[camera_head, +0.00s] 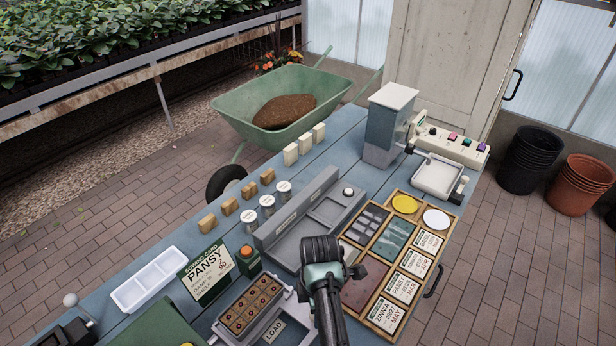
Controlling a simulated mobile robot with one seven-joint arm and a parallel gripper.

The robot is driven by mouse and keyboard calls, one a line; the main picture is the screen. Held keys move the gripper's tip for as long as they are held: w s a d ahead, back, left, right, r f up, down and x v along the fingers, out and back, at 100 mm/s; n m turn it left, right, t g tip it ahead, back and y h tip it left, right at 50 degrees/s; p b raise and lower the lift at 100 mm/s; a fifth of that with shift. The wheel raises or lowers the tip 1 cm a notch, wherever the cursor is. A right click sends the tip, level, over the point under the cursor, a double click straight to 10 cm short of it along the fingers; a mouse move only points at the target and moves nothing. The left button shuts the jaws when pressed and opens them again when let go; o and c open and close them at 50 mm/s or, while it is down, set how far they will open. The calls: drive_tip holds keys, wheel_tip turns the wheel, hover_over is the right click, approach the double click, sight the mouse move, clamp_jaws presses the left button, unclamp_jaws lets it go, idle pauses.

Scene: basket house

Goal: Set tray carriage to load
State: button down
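The tray carriage appears to be the grey plate (228,334) at the bottom centre, beside a label reading LOAD (273,330). A brown seed tray (252,305) with several cells sits on it. My arm comes up from the bottom edge, just right of the carriage. Its dark wrist end (321,250) is over the bench, near the grey channel fixture (310,215). My gripper's fingers cannot be made out, so whether it is open or holds anything is unclear. The part of the bench under my arm is hidden.
A wooden organiser (446,238) lies to the right. A grey hopper machine (385,130) stands at the back. A white-knobbed lever (71,300) is at lower left.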

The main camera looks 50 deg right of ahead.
drive_tip(key=shift+d+r, duration=0.1)
drive_tip(key=shift+d, duration=0.15)
drive_tip(key=shift+c, duration=2.3)
unclamp_jaws()
wheel_tip(320, 180, up, 13)
